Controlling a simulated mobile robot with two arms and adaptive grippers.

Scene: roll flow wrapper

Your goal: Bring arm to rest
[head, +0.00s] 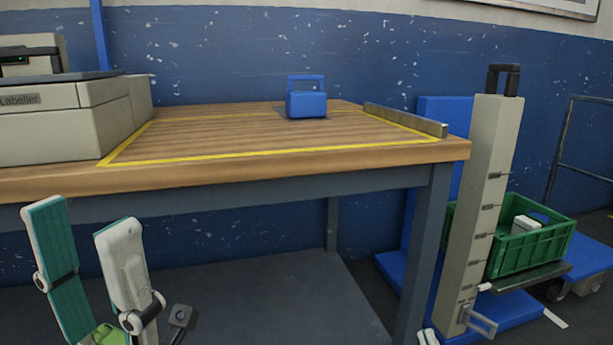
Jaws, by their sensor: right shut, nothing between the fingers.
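My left gripper (84,220) is at the lower left, in front of the table's front edge and below its top. Its two pale fingers with green pads point up and stand apart, with nothing seen between them. Only the white fingertips of my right gripper (428,337) show at the bottom edge, near the table's right leg. They are close together and shut, with nothing between them; the rest is out of view. Both grippers are apart from the tabletop.
A wooden table (300,160) with a yellow outline carries a blue handled block (306,104), a metal bar (405,119) and a labeller (50,120). To the right, a green crate (535,250) sits beside a pale column (478,205). Most of the outlined area is clear.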

